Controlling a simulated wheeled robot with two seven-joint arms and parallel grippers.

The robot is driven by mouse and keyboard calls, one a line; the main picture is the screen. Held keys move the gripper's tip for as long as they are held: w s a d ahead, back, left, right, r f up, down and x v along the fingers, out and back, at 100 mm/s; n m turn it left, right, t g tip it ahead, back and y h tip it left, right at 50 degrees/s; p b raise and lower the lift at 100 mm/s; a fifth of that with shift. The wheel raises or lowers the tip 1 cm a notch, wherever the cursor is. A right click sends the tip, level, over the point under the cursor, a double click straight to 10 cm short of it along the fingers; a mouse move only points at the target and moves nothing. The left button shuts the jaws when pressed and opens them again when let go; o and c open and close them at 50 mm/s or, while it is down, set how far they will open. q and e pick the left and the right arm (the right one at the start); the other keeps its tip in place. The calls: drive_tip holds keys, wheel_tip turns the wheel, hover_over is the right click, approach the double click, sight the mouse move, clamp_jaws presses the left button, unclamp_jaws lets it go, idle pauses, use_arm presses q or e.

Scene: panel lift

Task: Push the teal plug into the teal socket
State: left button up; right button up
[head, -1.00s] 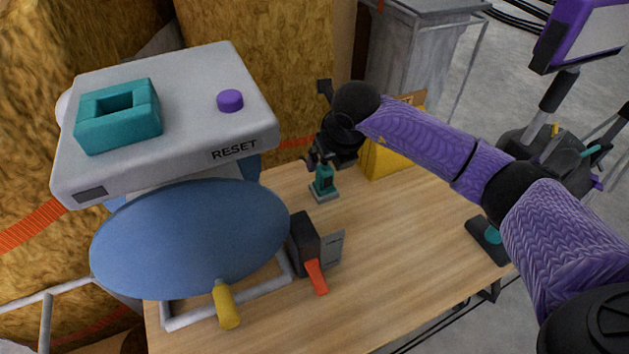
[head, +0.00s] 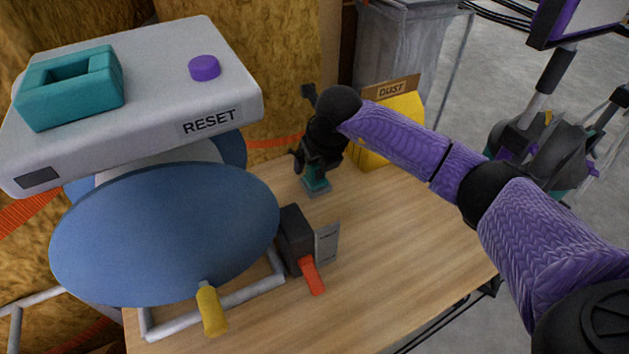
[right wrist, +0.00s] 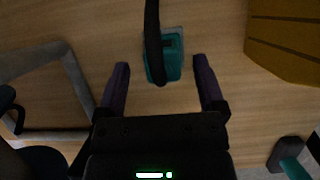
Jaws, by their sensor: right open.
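A small teal block (head: 316,183), which looks like the plug, stands on a small grey base on the wooden table. It also shows in the right wrist view (right wrist: 171,68), partly covered by a black strip. My right gripper (head: 309,168) is over it, pointing down. In the right wrist view my open fingers (right wrist: 160,64) lie on either side of the block, with gaps, not closed on it. A teal rectangular frame with an opening (head: 70,86), which looks like the socket, is on the grey RESET panel at upper left. My left gripper is not in view.
The grey panel (head: 150,130) carries a purple button (head: 204,68). Below are a blue disc (head: 165,235), a yellow handle (head: 211,312) and a dark box (head: 295,238) with a red lever (head: 312,276). A yellow DUST bin (head: 402,115) stands behind my right forearm. The table's front right is clear.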

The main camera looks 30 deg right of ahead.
drive_tip(key=b+x, duration=0.1)
drive_tip(key=x, duration=0.2)
drive_tip(key=shift+s+d, duration=0.15)
drive_tip(key=shift+s, duration=0.05)
drive_tip(key=shift+w+f+b, duration=0.35)
drive_tip(key=shift+f+b, duration=0.05)
drive_tip(key=shift+b, duration=0.05)
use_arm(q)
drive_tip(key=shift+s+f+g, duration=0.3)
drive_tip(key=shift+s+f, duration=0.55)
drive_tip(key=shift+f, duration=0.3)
use_arm(e)
drive_tip(key=shift+r, duration=0.15)
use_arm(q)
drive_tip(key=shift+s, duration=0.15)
use_arm(e)
drive_tip(key=c, duration=0.5)
clamp_jaws()
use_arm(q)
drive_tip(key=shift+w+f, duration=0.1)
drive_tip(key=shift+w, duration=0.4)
